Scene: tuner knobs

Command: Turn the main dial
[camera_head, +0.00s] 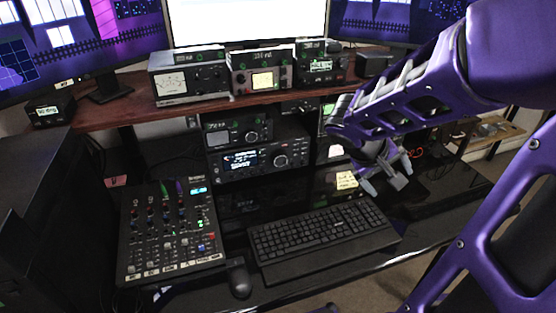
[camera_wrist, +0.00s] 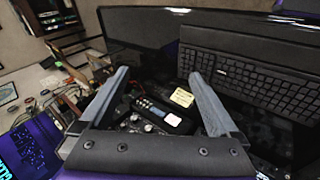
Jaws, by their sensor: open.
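A black radio (camera_head: 258,160) with a lit display stands on the desk below the shelf in the head view. Its large round dial (camera_head: 281,160) is right of the display. My gripper (camera_head: 388,175) hangs to the right of this radio, apart from it, above the desk. In the wrist view my gripper (camera_wrist: 158,75) has its two fingers spread wide with nothing held. Between and beyond the fingers lies a dark device (camera_wrist: 158,113) with a small display; I cannot tell whether it is the same radio. My forearm hides part of the equipment at right.
A mixer (camera_head: 172,230), a keyboard (camera_head: 320,232) and a mouse (camera_head: 239,280) lie on the desk in front. Several more radios, including a grey one (camera_head: 188,78), stand on the wooden shelf (camera_head: 120,106). A yellow note (camera_wrist: 182,97) shows near my fingers.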

